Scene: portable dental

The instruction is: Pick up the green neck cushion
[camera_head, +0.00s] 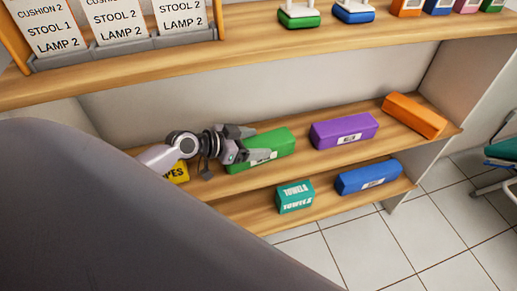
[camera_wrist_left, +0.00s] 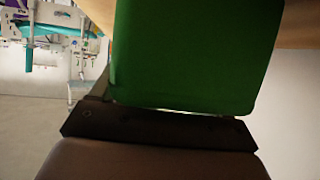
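The green neck cushion (camera_head: 270,147) is a long block with a white label, lying on the upper of the two lower shelves in the head view. My left gripper (camera_head: 244,143) is at its left end, fingers spread, one toward the back and one toward the front. In the left wrist view the green cushion (camera_wrist_left: 195,50) fills the upper middle, just past a dark finger (camera_wrist_left: 155,125), with a thin bright gap between them. The far finger is hidden there. The gripper covers part of the cushion's left end. My right gripper is not in view.
Right of the green cushion lie a purple block (camera_head: 344,130) and an orange block (camera_head: 414,114). A yellow box (camera_head: 180,172) is partly behind my left arm. A teal box (camera_head: 295,196) and a blue block (camera_head: 368,176) are on the lowest shelf. A wooden shelf (camera_head: 240,52) overhangs.

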